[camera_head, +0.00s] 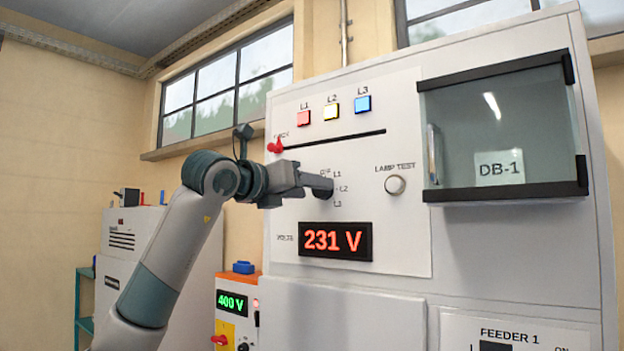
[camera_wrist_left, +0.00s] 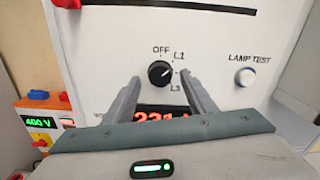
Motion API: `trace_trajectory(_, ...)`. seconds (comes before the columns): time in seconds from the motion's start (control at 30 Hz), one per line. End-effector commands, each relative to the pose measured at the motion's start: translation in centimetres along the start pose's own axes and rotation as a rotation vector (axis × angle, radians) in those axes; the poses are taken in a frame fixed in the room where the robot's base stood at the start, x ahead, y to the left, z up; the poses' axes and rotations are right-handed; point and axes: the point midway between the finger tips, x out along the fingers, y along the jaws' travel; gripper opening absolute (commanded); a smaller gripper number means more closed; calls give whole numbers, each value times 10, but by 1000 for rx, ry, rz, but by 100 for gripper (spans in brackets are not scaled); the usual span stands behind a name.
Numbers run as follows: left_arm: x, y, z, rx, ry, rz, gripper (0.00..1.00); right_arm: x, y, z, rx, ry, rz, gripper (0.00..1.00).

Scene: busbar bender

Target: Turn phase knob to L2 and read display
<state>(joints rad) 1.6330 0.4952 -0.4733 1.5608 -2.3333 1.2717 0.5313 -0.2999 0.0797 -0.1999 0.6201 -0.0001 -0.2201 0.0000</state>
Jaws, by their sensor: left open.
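The black phase knob (camera_wrist_left: 159,73) shows in the left wrist view, with OFF, L1 and L3 printed around it. Its pale mark appears to point up and right, toward L1. L2 is covered by a finger there but reads in the head view. My left gripper (camera_head: 318,185) is at the panel in front of the knob and hides most of it. In the left wrist view its two fingers (camera_wrist_left: 161,77) stand open, one on each side of the knob, with gaps between. The display (camera_head: 335,241) reads 231 V in red. My right gripper is not in view.
A LAMP TEST button (camera_head: 395,185) sits right of the knob. A red slider handle (camera_head: 275,146) is at the left end of a slot above. A glass-fronted DB-1 box (camera_head: 500,130) juts out at right.

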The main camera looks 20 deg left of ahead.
Motion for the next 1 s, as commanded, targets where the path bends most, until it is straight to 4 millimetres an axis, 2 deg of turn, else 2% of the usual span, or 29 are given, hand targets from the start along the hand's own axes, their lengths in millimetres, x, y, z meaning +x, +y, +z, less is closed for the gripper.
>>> trace_trajectory(0.17, 12, 0, 0, 0, 1, 0, 51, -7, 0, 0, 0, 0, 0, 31)
trace_trajectory(0.5, 14, 0, -1, 0, 0, 1, 51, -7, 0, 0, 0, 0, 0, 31)
trace_trajectory(0.67, 14, 0, -1, 0, 0, 1, 13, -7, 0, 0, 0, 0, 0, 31)
trace_trajectory(0.7, 14, 0, -1, 0, 0, 1, 10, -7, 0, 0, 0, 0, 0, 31)
trace_trajectory(1.0, 14, 0, -1, 20, 1, 1, 10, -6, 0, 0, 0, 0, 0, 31)
